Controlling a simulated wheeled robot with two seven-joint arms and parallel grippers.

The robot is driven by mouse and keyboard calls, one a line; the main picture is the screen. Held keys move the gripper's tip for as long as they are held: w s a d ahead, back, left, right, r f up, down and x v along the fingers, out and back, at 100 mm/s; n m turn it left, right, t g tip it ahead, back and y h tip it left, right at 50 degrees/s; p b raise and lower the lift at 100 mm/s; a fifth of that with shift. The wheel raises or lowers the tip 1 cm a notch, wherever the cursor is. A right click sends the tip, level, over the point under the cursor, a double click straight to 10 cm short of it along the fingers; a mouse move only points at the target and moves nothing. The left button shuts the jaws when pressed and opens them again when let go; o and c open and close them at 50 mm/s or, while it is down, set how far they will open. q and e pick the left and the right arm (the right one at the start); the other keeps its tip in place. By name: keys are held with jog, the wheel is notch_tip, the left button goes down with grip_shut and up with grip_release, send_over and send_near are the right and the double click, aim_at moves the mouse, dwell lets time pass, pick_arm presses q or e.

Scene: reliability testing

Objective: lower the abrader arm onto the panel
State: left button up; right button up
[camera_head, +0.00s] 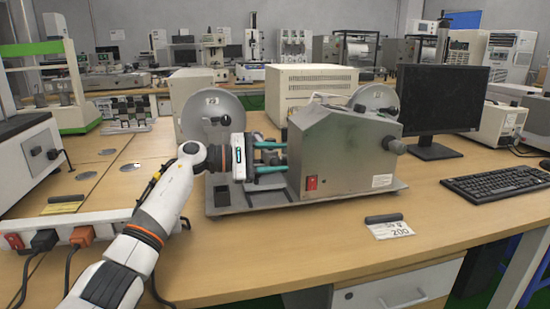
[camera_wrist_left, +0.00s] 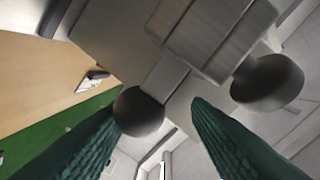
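The abrader (camera_head: 345,150) is a grey metal machine on a flat base plate, with a red switch on its front. My left gripper (camera_head: 283,157) is at its left side, teal fingers spread one above the other and pointing at the housing. In the left wrist view the fingers (camera_wrist_left: 155,125) are apart. A dark rounded part (camera_wrist_left: 140,112) shows between them, and a second dark rounded part (camera_wrist_left: 267,82) lies right, both beside grey metal blocks. I cannot tell whether the fingers touch anything. The abrader arm and the panel cannot be clearly made out. My right gripper is out of view.
A round grey disc (camera_head: 212,114) stands behind my left wrist. A monitor (camera_head: 442,100) and keyboard (camera_head: 502,184) are on the right. A "200" label card (camera_head: 390,229) lies in front. A power strip (camera_head: 62,235) with plugs is at left. The front of the table (camera_head: 290,255) is clear.

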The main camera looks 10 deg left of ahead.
pick_arm(q)
jog(key=shift+r, duration=0.1)
jog(key=v, duration=1.2)
jog(key=shift+p, duration=0.4)
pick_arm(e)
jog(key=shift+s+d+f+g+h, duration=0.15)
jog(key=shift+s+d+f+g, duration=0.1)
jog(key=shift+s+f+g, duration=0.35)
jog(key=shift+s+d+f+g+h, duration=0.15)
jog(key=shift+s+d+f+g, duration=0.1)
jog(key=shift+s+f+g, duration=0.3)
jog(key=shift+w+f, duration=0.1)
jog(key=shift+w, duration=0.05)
pick_arm(q)
jog(key=shift+s, duration=0.1)
